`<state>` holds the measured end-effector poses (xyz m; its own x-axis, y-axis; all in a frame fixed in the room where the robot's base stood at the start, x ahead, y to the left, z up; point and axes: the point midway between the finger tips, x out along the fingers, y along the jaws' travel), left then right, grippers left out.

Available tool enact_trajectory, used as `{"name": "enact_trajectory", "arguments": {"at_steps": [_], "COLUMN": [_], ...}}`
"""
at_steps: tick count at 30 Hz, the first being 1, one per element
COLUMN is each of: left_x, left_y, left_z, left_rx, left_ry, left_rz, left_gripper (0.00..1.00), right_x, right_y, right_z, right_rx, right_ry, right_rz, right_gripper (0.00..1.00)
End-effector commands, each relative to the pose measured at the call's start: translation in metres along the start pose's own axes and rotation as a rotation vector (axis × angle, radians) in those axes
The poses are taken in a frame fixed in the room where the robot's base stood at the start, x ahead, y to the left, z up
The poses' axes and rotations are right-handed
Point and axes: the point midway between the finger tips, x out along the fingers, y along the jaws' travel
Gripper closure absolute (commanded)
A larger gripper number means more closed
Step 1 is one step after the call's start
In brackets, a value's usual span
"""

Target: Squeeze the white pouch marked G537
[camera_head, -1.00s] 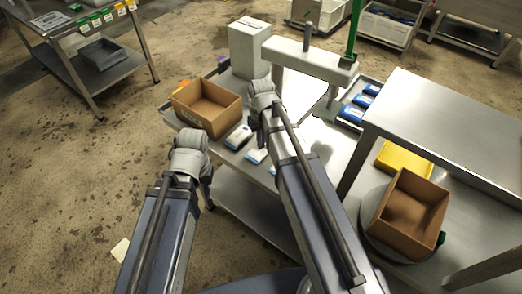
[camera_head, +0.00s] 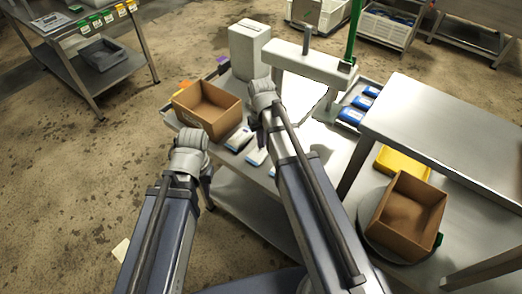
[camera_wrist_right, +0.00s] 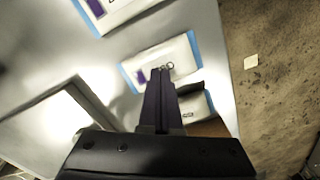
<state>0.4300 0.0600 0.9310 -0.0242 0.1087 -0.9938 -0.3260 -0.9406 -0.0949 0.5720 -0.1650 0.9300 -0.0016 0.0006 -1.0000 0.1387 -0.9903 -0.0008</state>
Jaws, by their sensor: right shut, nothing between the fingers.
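In the right wrist view my right gripper (camera_wrist_right: 160,74) is shut and empty, its fingertips over a white pouch (camera_wrist_right: 152,57) with blue ends. I cannot tell whether they touch it. A second white pouch (camera_wrist_right: 120,8) lies at the top left. A third (camera_wrist_right: 194,106) is partly hidden behind the fingers. In the head view white pouches (camera_head: 238,139) and (camera_head: 256,157) lie on the steel table. Their marks are too small to read, so I cannot tell which is G537. My left gripper (camera_head: 207,186) is mostly hidden by its wrist, off the table's near-left edge.
An open cardboard box (camera_head: 207,107) stands left of the pouches. A pale machine (camera_head: 312,64) stands behind, with a tray of blue pouches (camera_head: 352,114) to its right. Another cardboard box (camera_head: 408,215) and a yellow tray (camera_head: 402,163) are at the right, by a raised steel table (camera_head: 455,125).

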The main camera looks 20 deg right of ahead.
Motion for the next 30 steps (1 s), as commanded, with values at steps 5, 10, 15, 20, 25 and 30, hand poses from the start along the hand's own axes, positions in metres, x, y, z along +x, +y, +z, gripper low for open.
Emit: {"name": "enact_trajectory", "arguments": {"at_steps": [5,10,15,20,25,30], "left_x": [-0.019,-0.032,-0.045,-0.057,-0.067,-0.066], "left_y": [-0.002,-0.003,-0.004,-0.005,-0.006,-0.006], "left_z": [0.001,0.002,0.003,0.003,0.004,0.004], "left_rx": [0.000,0.000,0.000,0.000,0.001,0.001], "left_ry": [0.000,0.000,0.000,0.000,0.000,0.000], "left_rz": [0.000,0.000,0.000,0.000,0.000,0.000], "left_gripper": [0.64,0.64,0.64,0.64,0.64,0.64], "right_x": [-0.019,-0.032,-0.045,-0.057,-0.067,-0.066], "right_y": [0.000,0.000,0.000,0.000,0.000,0.000], "right_z": [0.000,-0.001,-0.001,-0.001,-0.001,-0.001], "right_rx": [0.000,0.000,0.000,0.000,0.000,0.000], "right_ry": [0.001,0.001,0.001,0.002,0.002,0.002], "right_rz": [0.001,0.001,0.001,0.001,0.001,0.001], "right_gripper": [1.00,1.00,1.00,1.00,1.00,1.00]}}
